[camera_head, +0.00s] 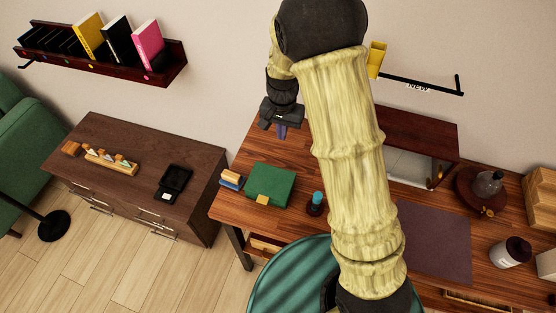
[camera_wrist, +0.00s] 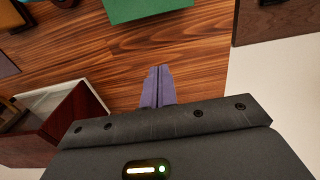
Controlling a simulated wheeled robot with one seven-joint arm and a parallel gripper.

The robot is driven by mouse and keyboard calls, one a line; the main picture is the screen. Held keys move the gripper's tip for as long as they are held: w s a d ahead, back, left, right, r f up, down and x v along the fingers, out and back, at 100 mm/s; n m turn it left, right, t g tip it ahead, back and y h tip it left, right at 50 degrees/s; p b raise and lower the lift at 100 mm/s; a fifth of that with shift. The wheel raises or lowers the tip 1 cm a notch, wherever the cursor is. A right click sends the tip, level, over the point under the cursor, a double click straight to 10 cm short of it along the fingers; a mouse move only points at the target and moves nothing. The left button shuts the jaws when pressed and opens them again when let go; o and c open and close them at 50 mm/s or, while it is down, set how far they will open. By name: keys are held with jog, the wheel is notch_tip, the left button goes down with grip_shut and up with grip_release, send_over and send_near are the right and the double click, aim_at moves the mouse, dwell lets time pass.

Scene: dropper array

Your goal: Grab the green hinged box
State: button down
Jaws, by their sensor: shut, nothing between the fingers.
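The green hinged box (camera_head: 271,184) lies closed on the left part of the wooden desk in the head view, with a yellow clasp (camera_head: 263,199) on its front side. Part of the green box also shows at the top of the wrist view (camera_wrist: 146,8), cut off by the picture edge. My gripper (camera_head: 283,132) is above the back of the desk, beyond the box and apart from it. Its purple fingers (camera_wrist: 157,88) are together and empty over bare wood in the wrist view.
Small stacked blocks (camera_head: 231,181) sit left of the box, and a dark bottle with a teal cap (camera_head: 317,203) stands to its right. A dark red shelf unit (camera_head: 419,135) stands at the desk's back. My arm hides part of the desk's middle. A brown cabinet (camera_head: 103,192) stands left.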

aim_at(271, 185)
notch_tip(271, 185, down, 9)
jog(key=shift+f+p, duration=0.1)
jog(key=shift+p, duration=0.75)
jog(key=s, duration=0.1)
jog(key=s+a+p, duration=0.1)
jog(key=s, duration=0.1)
jog(key=shift+s+a, duration=0.1)
jog(key=shift+s, duration=0.3)
jog(key=shift+f, duration=0.1)
jog(key=shift+s+a, duration=0.1)
jog(key=shift+a, duration=0.05)
